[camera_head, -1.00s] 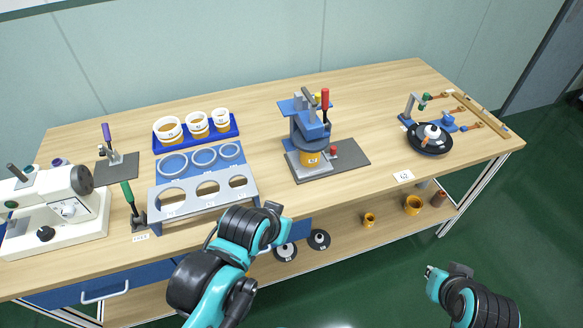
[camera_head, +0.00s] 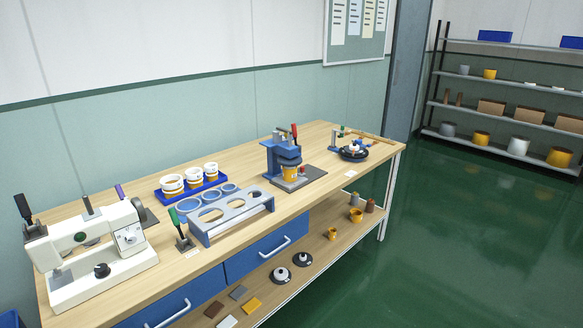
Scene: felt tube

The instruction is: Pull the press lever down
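The blue press (camera_head: 281,158) stands on a dark base plate on the wooden workbench (camera_head: 335,180), right of centre in the head view. Its lever with a red handle (camera_head: 294,132) points up. A yellow ring (camera_head: 290,173) sits under the press head. A small red knob (camera_head: 302,169) is beside it on the plate. Neither of my grippers shows in the view now.
A grey rack (camera_head: 232,212), a blue tray (camera_head: 193,189) with several white cups, and a white sewing machine (camera_head: 95,252) stand left of the press. A black round fixture (camera_head: 353,153) is to its right. Green floor (camera_head: 450,240) is open at the right; shelves (camera_head: 500,103) stand beyond.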

